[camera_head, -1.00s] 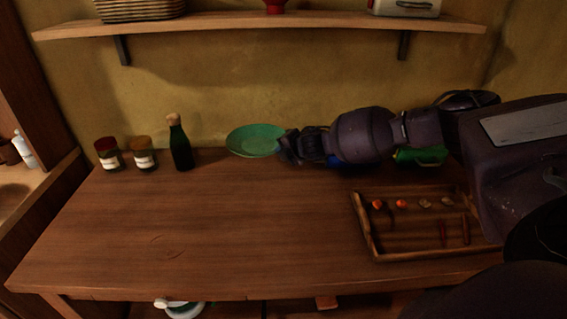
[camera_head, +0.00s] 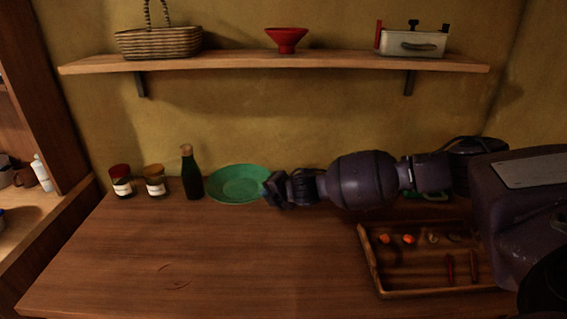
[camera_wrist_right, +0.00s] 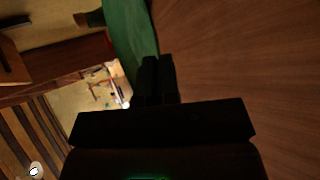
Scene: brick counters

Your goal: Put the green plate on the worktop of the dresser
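The green plate (camera_head: 238,184) is just right of the dark bottle at the back of the wooden tabletop in the head view. My right gripper (camera_head: 270,190) is at its right edge, shut on the rim. In the right wrist view the green plate (camera_wrist_right: 128,38) runs up to the two close fingers of my right gripper (camera_wrist_right: 158,65). I cannot tell whether the plate touches the tabletop. My left gripper is not in view. I cannot tell which surface is the dresser's worktop.
Two jars (camera_head: 121,182) (camera_head: 155,181) and a dark bottle (camera_head: 191,174) stand left of the plate. A wooden tray (camera_head: 376,266) with small items is at right. A shelf (camera_head: 230,63) is above. The tabletop's front left (camera_head: 190,265) is clear.

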